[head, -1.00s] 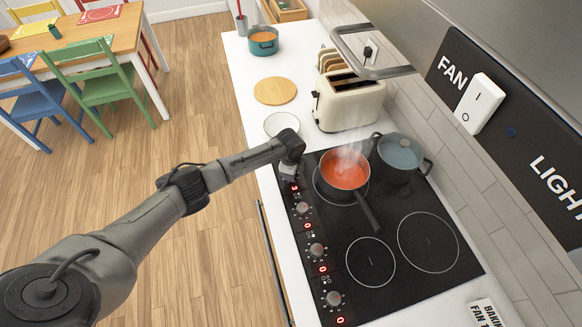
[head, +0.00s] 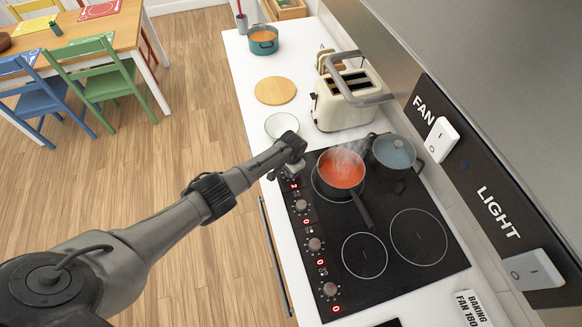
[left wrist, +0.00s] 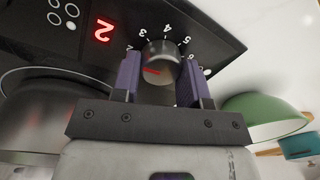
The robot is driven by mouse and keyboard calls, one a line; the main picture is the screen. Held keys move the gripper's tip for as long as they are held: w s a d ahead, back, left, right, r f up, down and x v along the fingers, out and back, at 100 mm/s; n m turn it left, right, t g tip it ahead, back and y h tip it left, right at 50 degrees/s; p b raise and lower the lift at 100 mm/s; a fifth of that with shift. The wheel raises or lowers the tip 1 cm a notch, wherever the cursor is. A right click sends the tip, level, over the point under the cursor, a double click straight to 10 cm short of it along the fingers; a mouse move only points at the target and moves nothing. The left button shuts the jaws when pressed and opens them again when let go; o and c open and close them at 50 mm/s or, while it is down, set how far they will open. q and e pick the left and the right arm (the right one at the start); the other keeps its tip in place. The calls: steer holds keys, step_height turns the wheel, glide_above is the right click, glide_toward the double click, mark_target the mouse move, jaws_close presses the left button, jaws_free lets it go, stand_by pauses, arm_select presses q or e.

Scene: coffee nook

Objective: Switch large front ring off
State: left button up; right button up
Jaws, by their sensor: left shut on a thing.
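My left gripper (head: 293,167) reaches down to the far end of the control strip on the black hob (head: 385,285). In the left wrist view its two purple-padded fingers (left wrist: 161,80) are on either side of a round metal knob (left wrist: 161,62) with a red mark, shut on it. Numbers surround the knob, and a red lit digit beside it (left wrist: 103,31) looks like 2. A pot of steaming red soup (head: 341,168) stands on the front ring nearest this knob. My right gripper is not in view.
Three other knobs, including one nearby (head: 301,205), have displays reading 0. A bowl (head: 281,126) and toaster (head: 345,99) are beyond the hob.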

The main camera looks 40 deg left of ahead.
arm_select(q)
steer(key=n+p, duration=0.1)
steer(key=n, duration=0.3)
steer(key=shift+r+n, duration=0.1)
steer(key=shift+n, duration=0.2)
steer(key=n, duration=0.3)
steer(key=shift+w+n+p, duration=0.1)
steer(key=shift+n+p, duration=0.2)
steer(key=shift+p, duration=0.05)
steer(key=n, duration=0.4)
steer(key=shift+a+g, duration=0.1)
steer(key=shift+g, duration=0.2)
steer(key=shift+a+n+p, duration=0.1)
steer(key=shift+n+p, duration=0.2)
steer(key=shift+n, duration=1.9)
steer(key=o, duration=0.9)
